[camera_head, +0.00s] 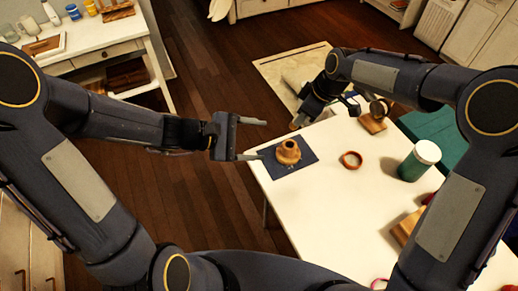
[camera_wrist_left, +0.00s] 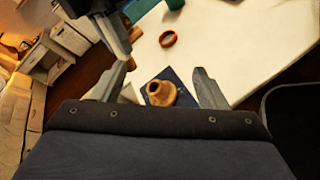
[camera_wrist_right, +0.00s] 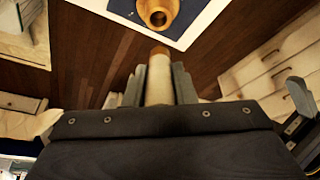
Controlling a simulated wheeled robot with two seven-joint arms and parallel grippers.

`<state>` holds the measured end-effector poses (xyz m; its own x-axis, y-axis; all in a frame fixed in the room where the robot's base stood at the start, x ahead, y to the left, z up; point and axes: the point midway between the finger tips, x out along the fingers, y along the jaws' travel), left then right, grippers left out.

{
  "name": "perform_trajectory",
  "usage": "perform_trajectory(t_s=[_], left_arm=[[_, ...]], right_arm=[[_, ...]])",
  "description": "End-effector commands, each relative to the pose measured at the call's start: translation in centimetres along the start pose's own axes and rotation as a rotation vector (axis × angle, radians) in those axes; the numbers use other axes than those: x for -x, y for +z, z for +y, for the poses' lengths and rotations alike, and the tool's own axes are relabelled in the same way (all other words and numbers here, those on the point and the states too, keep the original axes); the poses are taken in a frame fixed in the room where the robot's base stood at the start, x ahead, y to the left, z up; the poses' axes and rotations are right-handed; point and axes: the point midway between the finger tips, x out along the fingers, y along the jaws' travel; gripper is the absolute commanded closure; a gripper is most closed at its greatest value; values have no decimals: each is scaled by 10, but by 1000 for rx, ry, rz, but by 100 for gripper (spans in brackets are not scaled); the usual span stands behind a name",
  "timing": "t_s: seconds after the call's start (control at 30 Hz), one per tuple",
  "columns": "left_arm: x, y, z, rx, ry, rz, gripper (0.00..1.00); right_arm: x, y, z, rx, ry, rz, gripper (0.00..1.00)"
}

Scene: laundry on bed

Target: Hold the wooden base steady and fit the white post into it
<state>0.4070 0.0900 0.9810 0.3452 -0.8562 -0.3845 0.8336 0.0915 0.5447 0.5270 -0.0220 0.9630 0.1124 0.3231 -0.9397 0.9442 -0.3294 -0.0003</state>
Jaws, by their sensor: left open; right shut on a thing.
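The wooden base (camera_head: 288,152), a rounded brown piece with a hole in its top, stands upright on a dark blue mat (camera_head: 309,157) at the table's corner. My left gripper (camera_head: 262,140) is open and empty, just left of the base. In the left wrist view the base (camera_wrist_left: 160,94) appears between its spread fingers, apart from them. My right gripper (camera_head: 298,119) is beyond the base. In the right wrist view it is shut on the white post (camera_wrist_right: 158,82), which has a brown end (camera_wrist_right: 159,50) pointing toward the base (camera_wrist_right: 158,13), with a gap between.
A reddish ring (camera_head: 351,160) lies right of the mat. A green jar with a white lid (camera_head: 418,161) stands further right. A wooden piece (camera_head: 373,122) is at the table's back edge. The white tabletop (camera_head: 330,205) is clear in front of the mat.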

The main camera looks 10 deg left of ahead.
Motion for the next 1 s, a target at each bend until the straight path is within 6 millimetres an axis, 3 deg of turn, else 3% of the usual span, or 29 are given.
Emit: perform_trajectory(t_s=[0.2, 0.4, 0.67, 1.0], left_arm=[[-45, -70, -2, 420, 127, 16, 33], [-68, -114, -16, 655, 197, 55, 33], [-85, -129, -19, 726, 219, 69, 33], [-146, -136, -9, 723, 217, 68, 33]], right_arm=[[0, 0, 0, 0, 0, 0, 99], [0, 0, 0, 0, 0, 0, 99], [0, 0, 0, 0, 0, 0, 99], [0, 0, 0, 0, 0, 0, 99]])
